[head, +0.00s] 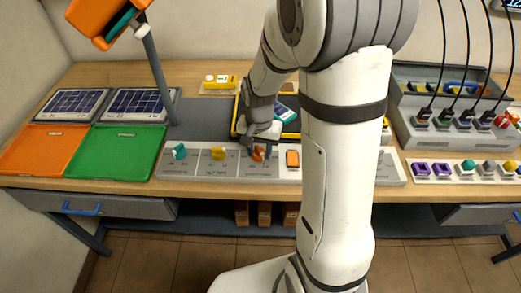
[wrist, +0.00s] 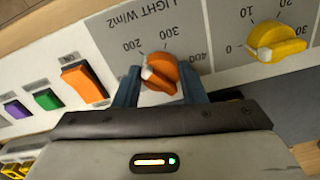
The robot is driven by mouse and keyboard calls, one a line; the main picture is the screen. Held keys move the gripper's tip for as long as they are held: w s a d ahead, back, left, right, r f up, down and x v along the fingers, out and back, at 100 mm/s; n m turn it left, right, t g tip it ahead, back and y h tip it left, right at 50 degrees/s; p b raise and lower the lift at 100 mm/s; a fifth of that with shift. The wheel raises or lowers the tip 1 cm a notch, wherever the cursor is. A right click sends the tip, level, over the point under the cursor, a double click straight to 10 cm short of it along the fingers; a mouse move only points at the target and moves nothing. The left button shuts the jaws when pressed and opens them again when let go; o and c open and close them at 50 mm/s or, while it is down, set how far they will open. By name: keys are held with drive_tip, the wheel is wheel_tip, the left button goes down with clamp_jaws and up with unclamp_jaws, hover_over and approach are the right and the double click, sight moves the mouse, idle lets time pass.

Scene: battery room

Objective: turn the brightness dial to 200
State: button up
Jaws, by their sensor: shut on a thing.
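The brightness dial (wrist: 163,72) is an orange knob by the print "LIGHT W/m2" in the wrist view, with the marks 200, 300 and 400 around it. Its white pointer tip (wrist: 147,72) faces left, on the side of the 200 mark (wrist: 131,45); I cannot read its exact setting. My gripper (wrist: 160,88) has its two blue fingers at either side of the knob and is shut on it. In the head view the orange dial (head: 259,153) sits on the grey panel under my gripper (head: 261,141), which hides part of it.
A yellow dial (wrist: 275,42) stands right of it in the wrist view; orange (wrist: 84,83), green (wrist: 47,99) and purple (wrist: 17,108) buttons lie left. In the head view a teal dial (head: 180,151), green tray (head: 116,151) and orange tray (head: 35,151) are at left.

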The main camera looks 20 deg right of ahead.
sight(260, 149)
idle(0.4)
drive_tip(key=o, duration=1)
drive_tip(key=shift+r, duration=0.15)
wheel_tip(260, 149, up, 7)
drive_tip(key=shift+r, duration=0.3)
